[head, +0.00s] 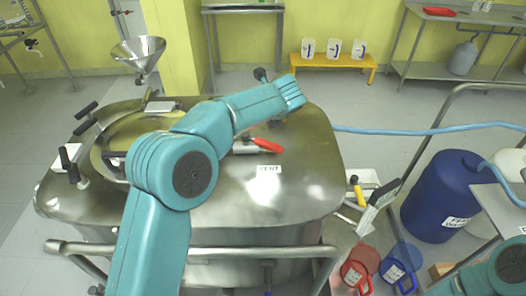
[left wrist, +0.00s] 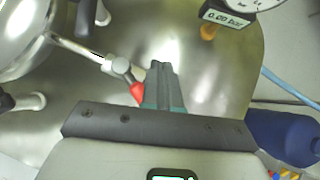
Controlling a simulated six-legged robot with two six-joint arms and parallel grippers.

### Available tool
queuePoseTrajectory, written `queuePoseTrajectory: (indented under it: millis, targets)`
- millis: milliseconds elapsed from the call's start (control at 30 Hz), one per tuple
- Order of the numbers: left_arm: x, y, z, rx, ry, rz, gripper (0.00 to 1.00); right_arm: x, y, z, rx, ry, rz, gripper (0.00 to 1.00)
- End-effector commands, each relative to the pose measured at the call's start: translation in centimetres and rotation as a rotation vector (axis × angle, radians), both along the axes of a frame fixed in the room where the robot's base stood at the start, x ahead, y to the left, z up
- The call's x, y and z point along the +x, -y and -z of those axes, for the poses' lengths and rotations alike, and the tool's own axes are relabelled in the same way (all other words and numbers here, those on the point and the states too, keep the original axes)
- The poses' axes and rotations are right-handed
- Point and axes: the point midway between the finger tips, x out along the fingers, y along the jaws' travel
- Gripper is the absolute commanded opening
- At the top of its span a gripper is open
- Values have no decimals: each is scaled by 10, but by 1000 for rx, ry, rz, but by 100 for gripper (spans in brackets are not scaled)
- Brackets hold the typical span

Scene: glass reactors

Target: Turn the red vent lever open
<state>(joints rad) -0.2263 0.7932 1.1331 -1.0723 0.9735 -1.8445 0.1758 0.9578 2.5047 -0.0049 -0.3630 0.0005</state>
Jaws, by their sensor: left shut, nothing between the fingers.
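The metal valve fitting (left wrist: 121,66) joins the lever to a pipe. My left gripper is shut and empty over the lid, close beside the lever; I cannot tell whether they touch. In the head view my arm hides its fingers. My right gripper is out of view.
A pressure gauge reading 0.00 bar (left wrist: 228,18) stands near the gripper. Black-handled clamps (head: 85,110) and a funnel (head: 138,54) are at the left. A blue hose (head: 430,131) runs right. A blue drum (head: 440,195) and a metal rail (head: 190,249) flank the vessel.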

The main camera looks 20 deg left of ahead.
Motion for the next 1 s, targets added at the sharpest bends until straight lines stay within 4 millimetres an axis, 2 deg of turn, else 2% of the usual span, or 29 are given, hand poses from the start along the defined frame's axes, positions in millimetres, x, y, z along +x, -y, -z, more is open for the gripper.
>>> queuePoseTrajectory:
  millis: [33, 100, 267, 400, 533, 633, 733, 867, 1000]
  targets:
    - [-17, 1, 12, -130, 5, 33, 0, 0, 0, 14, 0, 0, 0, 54]
    - [-42, 11, 18, -322, 30, 63, 0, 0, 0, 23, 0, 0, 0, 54]
    - [-103, 23, 13, -723, 177, 26, 0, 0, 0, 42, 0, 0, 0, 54]
    - [-148, 12, 4, -956, 350, -93, 0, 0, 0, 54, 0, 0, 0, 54]
    - [-175, -3, 1, -1055, 474, -194, 0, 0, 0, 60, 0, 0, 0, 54]
    - [-185, -9, 0, -1085, 518, -235, 0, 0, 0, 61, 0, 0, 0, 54]
    - [-182, -10, 3, -1092, 528, -247, 0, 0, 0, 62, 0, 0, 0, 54]
    - [-165, -6, 14, -1091, 525, -245, 0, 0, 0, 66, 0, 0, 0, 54]
    - [-138, -1, 28, -1092, 525, -246, 0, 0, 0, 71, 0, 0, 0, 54]
